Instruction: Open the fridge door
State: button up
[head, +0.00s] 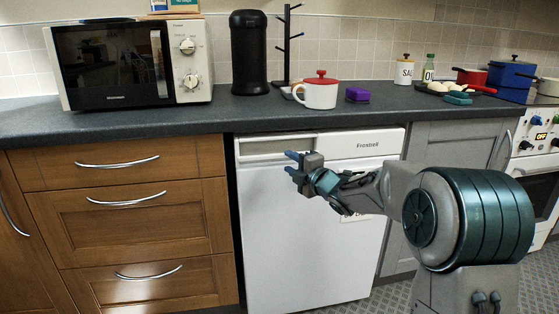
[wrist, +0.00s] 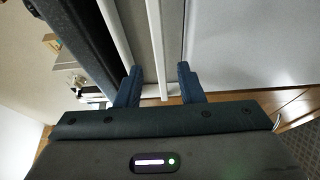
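The white fridge (head: 308,215) stands under the counter, its door shut. A recessed handle area (head: 277,146) runs along the upper left of its front. My gripper (head: 291,163) is in front of the upper left part of the door, fingers pointing left. In the wrist view my gripper (wrist: 160,85) is open, with a dark blue finger on each side. A narrow white bar (wrist: 157,50) lies in the gap between them, beside a grey strip. The white door face (wrist: 240,45) fills the right side there. I cannot tell whether either finger touches the bar.
Wooden drawers (head: 130,200) stand left of the fridge and a grey cupboard (head: 455,143) right of it. The dark counter (head: 200,119) above carries a microwave (head: 130,65), a red-lidded white pot (head: 318,92) and a purple block (head: 357,94).

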aim_at(280, 157)
jog(key=x, duration=0.6)
jog(key=shift+w+a+b, duration=0.1)
jog(key=shift+w+b, duration=0.1)
jog(key=shift+b, duration=0.2)
jog(key=shift+c, duration=0.3)
grip_shut()
